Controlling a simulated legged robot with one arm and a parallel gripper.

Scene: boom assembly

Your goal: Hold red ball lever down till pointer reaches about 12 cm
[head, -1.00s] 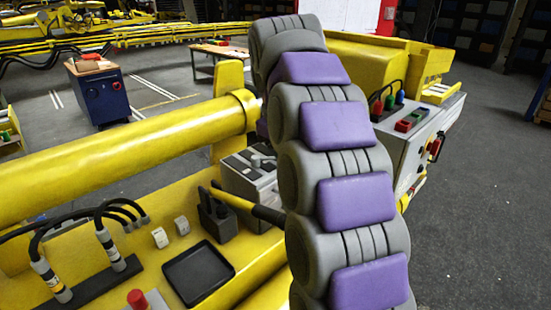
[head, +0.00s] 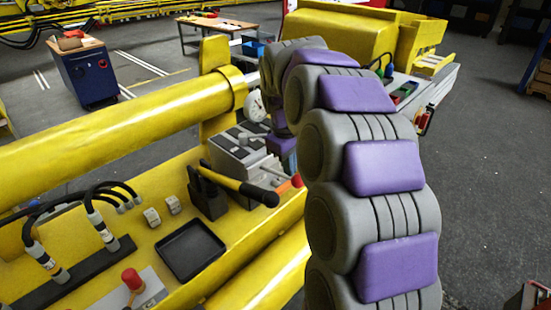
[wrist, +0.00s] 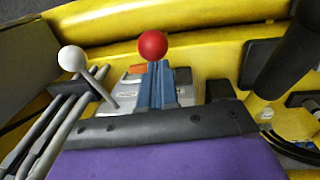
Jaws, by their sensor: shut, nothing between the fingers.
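The red ball lever (head: 297,181) sticks out from the grey valve block (head: 237,156) towards the right in the head view. Its red ball (wrist: 152,44) shows in the wrist view just beyond the fingertips. My gripper (wrist: 160,68) is shut and empty, its blue fingers pointing at the ball; they hide most of the lever's shaft. I cannot tell whether they touch it. A round white gauge (head: 256,107) stands behind the block, partly hidden by my arm. Its pointer and a centimetre scale cannot be made out.
A white ball lever (wrist: 72,58) stands left of the red ball in the wrist view. A black-and-yellow handle (head: 240,185) crosses in front of the block. A black tray (head: 190,250) and a red knob (head: 132,279) sit on the yellow deck.

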